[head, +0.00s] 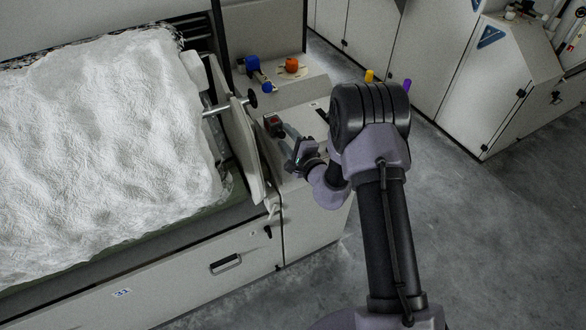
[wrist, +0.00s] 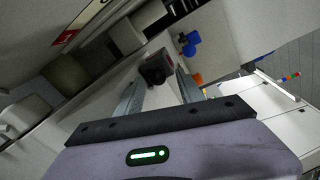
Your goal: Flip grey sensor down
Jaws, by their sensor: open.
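A small dark grey block with a reddish face (head: 273,122), which looks like the sensor, sits on the pale machine housing beside the white fibre roll. It also shows in the wrist view (wrist: 155,70) at the far end of my fingers. My gripper (head: 283,132) is open and reaches toward it from the right. In the wrist view the two grey fingers (wrist: 160,82) stand apart, with the block between or just beyond their tips. I cannot tell whether they touch it. The block's lower part and its hinge or mount are not clear.
A blue knob (head: 252,63) and an orange knob (head: 291,64) stand on the housing behind. A pale upright plate (head: 247,150) and a rod with a black end (head: 230,105) are close left of the gripper. Grey floor (head: 470,240) is clear at right.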

